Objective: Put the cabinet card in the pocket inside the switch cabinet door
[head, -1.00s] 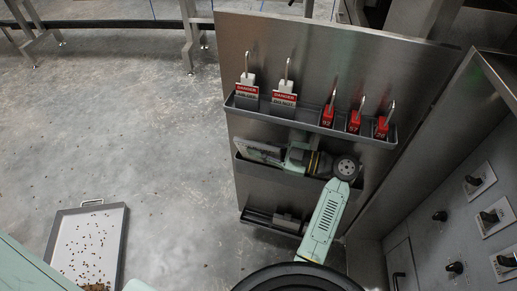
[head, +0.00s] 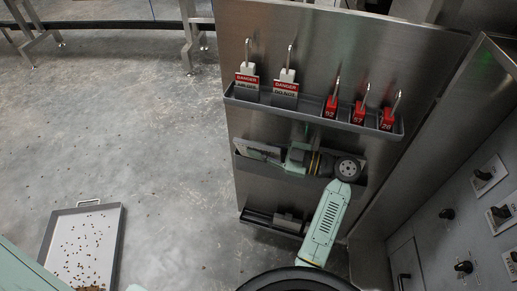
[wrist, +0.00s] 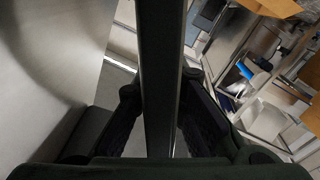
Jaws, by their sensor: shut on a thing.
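The switch cabinet door (head: 290,40) stands open, its inner face toward me. It carries a rack with padlocks at the top, a middle pocket (head: 300,178) and a lower pocket (head: 262,219). My gripper (head: 250,151) reaches left across the front of the middle pocket.
The top rack (head: 312,114) holds two padlocks with red danger tags and several red numbered padlocks, close above my gripper. The cabinet's panel (head: 440,235) with knobs stands at the right. A tray (head: 113,225) with small brown bits lies at lower left.

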